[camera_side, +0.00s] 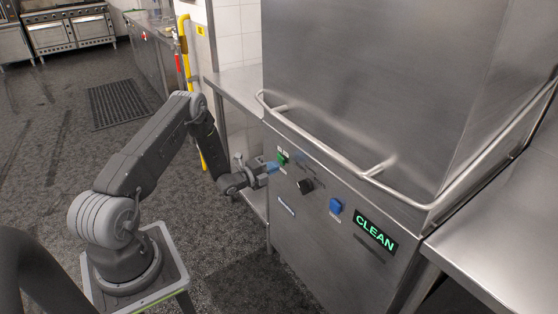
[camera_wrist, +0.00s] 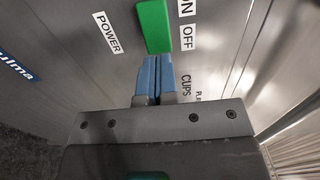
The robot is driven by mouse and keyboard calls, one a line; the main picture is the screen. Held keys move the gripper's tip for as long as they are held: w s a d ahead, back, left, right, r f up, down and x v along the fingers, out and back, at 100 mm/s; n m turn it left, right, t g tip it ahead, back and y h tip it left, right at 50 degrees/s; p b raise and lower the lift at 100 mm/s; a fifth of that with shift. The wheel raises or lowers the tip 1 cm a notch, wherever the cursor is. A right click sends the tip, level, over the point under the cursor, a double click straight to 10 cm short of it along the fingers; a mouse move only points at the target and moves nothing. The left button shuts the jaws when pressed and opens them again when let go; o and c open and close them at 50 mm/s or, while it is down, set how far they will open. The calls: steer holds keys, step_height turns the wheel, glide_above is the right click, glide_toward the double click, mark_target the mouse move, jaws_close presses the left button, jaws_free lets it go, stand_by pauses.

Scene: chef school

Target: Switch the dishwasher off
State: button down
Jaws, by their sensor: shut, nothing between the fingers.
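The dishwasher (camera_side: 352,90) is a large steel machine with a control panel on its front. Its green power switch (camera_side: 283,158) is at the panel's upper left. In the wrist view the green switch (camera_wrist: 153,25) lies between the labels POWER and ON OFF. My gripper (camera_side: 273,167) is shut and empty, its blue fingertips at the switch. In the wrist view the closed fingertips (camera_wrist: 153,60) meet the switch's near end. I cannot tell whether they touch it or which way the switch is tipped.
A black knob (camera_side: 305,186), a blue button (camera_side: 336,206) and a lit green CLEAN sign (camera_side: 376,232) are right of the switch. A steel bar handle (camera_side: 330,155) runs above the panel. Steel counters flank the machine. The floor (camera_side: 60,150) behind my arm is open.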

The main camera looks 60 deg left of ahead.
steer(key=shift+w, duration=1.15)
stand_by(0.5)
steer(key=shift+s, duration=0.15)
steer(key=s, duration=0.7)
steer(key=shift+s, duration=0.4)
stand_by(0.4)
steer(key=shift+r, duration=0.1)
